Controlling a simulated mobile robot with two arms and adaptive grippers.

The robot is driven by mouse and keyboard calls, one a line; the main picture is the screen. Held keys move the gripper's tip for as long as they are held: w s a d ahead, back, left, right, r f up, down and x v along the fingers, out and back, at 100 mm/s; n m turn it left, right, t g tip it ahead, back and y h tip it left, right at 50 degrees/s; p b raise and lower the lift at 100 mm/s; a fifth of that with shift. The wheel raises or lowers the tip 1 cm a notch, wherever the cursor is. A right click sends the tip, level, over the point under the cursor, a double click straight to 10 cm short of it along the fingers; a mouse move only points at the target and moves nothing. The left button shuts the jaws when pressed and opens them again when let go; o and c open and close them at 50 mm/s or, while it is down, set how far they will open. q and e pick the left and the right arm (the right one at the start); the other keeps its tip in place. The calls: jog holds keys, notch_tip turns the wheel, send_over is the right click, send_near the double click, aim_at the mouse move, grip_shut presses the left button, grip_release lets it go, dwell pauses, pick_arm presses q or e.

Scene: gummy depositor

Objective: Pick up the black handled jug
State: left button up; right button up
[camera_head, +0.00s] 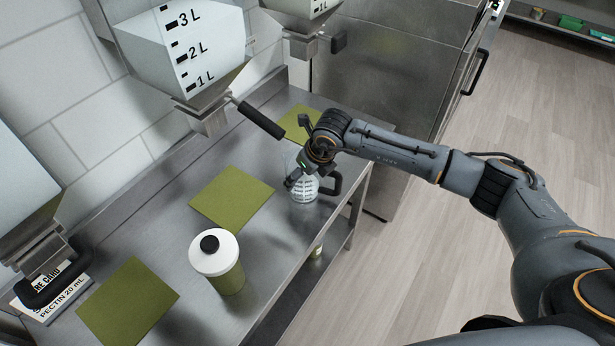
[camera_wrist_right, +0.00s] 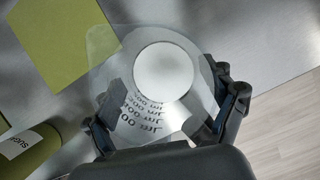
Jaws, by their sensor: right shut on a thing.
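The clear jug (camera_head: 304,192) with dark printed measuring marks and a black handle (camera_head: 331,187) is on the right part of the steel table, near its front edge. It looks upright. My right gripper (camera_head: 298,176) is at the jug's upper part and partly hides it. In the right wrist view, the fingers of the gripper (camera_wrist_right: 165,112) are on either side of the jug's clear body (camera_wrist_right: 120,80), shut on it. I cannot tell whether its base touches the table. My left gripper is not in view.
A white-lidded green container (camera_head: 214,253) stands at the table's front. Green mats (camera_head: 232,196) lie on the steel table (camera_head: 180,235). Hoppers with black handles (camera_head: 262,119) hang above the back. Open floor (camera_head: 400,270) lies right.

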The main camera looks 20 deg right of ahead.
jog(key=shift+r, duration=0.1)
jog(key=shift+r+b, duration=0.2)
jog(key=shift+b, duration=0.15)
notch_tip(320, 180, up, 2)
jog(key=shift+w+r+b, duration=0.1)
jog(key=shift+r+b, duration=0.05)
jog(key=shift+b, duration=0.85)
jog(key=s+a+r+b, duration=0.1)
jog(key=s+r+b, duration=0.3)
jog(key=s+r, duration=0.6)
jog(key=shift+s+b, duration=0.4)
jog(key=shift+s, duration=1.7)
